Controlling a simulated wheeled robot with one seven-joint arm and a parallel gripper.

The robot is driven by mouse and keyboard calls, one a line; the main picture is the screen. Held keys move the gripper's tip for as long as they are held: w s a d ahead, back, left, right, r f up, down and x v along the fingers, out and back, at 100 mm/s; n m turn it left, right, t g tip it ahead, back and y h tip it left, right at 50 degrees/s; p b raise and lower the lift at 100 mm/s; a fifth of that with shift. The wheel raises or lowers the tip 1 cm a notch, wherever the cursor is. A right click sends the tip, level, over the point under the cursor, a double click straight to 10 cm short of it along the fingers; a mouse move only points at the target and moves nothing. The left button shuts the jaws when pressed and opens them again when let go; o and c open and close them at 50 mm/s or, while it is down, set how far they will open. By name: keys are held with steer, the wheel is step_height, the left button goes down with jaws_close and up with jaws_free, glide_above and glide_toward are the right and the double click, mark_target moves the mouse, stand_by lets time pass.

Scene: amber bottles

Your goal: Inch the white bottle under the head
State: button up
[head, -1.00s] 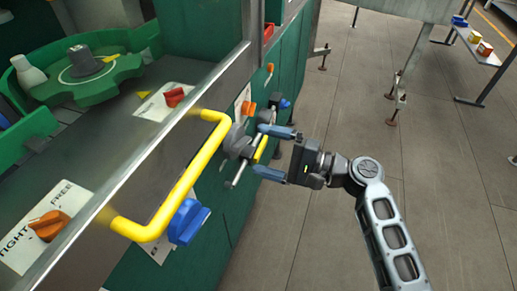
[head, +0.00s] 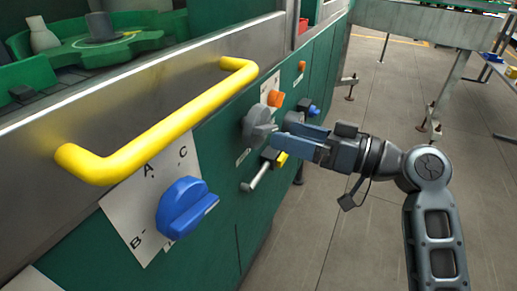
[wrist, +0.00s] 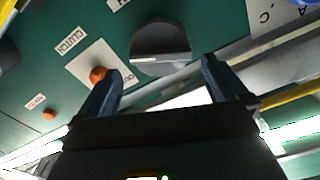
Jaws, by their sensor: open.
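The white bottle (head: 42,36) stands upright on a green round wheel (head: 130,52) at the upper left of the head view. A dark grey hub (head: 100,27) sits at the wheel's middle. My gripper (head: 290,134) is open and empty in front of the green panel, its fingers pointing at a grey knob (head: 257,125). In the wrist view the grey knob (wrist: 160,42) lies ahead, between the lines of the two fingers (wrist: 163,80). Whether the fingertips touch it, I cannot tell. No head above the bottle is visible.
A yellow rail (head: 165,120) runs along the panel's top edge. A blue knob (head: 184,207) with lettered positions, a small lever (head: 262,172) and orange knobs (head: 276,98) are on the panel. The wrist view shows a "CLUTCH" label (wrist: 71,39). Grey floor lies open to the right.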

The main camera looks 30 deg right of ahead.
mark_target(271, 129)
steer(key=shift+a+n, duration=0.1)
steer(key=shift+n, duration=0.5)
steer(key=x, duration=0.7)
steer(key=shift+w+a, duration=0.15)
steer(key=shift+w, duration=0.1)
steer(key=c, duration=0.6)
steer(key=shift+m, duration=0.5)
steer(key=shift+c, duration=0.2)
